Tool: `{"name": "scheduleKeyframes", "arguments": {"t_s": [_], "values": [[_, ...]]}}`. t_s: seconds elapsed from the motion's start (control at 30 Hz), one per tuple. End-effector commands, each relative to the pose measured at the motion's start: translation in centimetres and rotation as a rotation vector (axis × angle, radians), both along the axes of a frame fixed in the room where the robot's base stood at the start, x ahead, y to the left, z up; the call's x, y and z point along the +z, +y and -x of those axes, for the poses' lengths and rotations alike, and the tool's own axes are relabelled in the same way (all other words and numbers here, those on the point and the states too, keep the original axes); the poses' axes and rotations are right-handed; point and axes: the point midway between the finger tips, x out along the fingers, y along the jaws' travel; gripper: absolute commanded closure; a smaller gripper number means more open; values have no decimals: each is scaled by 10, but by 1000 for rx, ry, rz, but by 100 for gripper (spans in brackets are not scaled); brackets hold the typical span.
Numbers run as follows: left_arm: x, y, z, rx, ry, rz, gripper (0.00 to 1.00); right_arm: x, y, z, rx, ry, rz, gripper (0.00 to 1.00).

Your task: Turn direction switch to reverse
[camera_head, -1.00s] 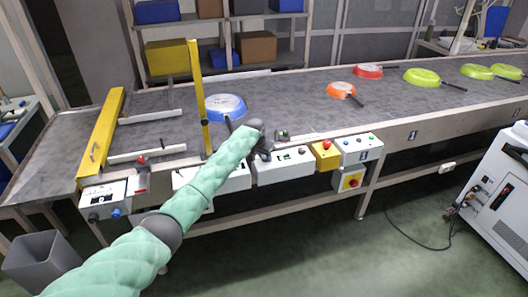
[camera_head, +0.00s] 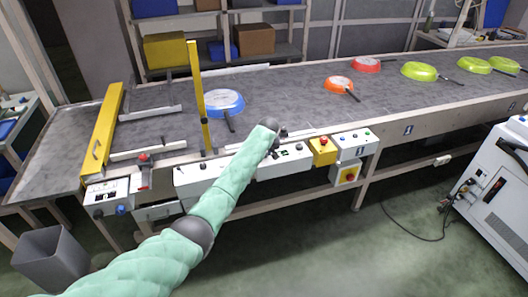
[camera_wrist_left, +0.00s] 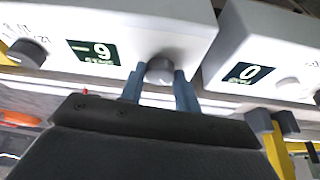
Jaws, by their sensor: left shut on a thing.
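In the left wrist view, a grey round knob (camera_wrist_left: 160,70) sits on the front of a white control box (camera_wrist_left: 130,22), beside a dark display reading 9. My left gripper (camera_wrist_left: 160,90) has its blue fingers on either side of this knob and is shut on it. In the head view, my left gripper (camera_head: 274,143) is at the row of white control boxes (camera_head: 285,164) along the conveyor's front edge, mostly hidden by my wrist. I cannot tell from the labels which knob is the direction switch. My right gripper is not in view.
A second white box (camera_wrist_left: 260,45) with a display reading 0 and its own knob (camera_wrist_left: 288,88) stands close to the right. A yellow box with a red button (camera_head: 323,150) is nearby. Several pans, including a blue one (camera_head: 224,102), lie on the conveyor belt (camera_head: 285,100).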

Motion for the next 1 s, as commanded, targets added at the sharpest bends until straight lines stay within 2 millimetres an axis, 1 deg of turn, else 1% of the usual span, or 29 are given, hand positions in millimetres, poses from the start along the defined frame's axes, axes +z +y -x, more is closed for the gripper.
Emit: {"name": "scheduleKeyframes", "arguments": {"t_s": [0.3,0.67,0.7,0.8,1.0], "values": [[2,0,-1,61,-1,1,91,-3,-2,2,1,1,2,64],[1,0,-1,63,-1,0,91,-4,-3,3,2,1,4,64],[1,0,-1,63,-1,0,64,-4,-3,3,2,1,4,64],[1,0,-1,63,-1,0,46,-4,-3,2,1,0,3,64],[0,0,0,63,0,0,46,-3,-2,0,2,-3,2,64]]}}
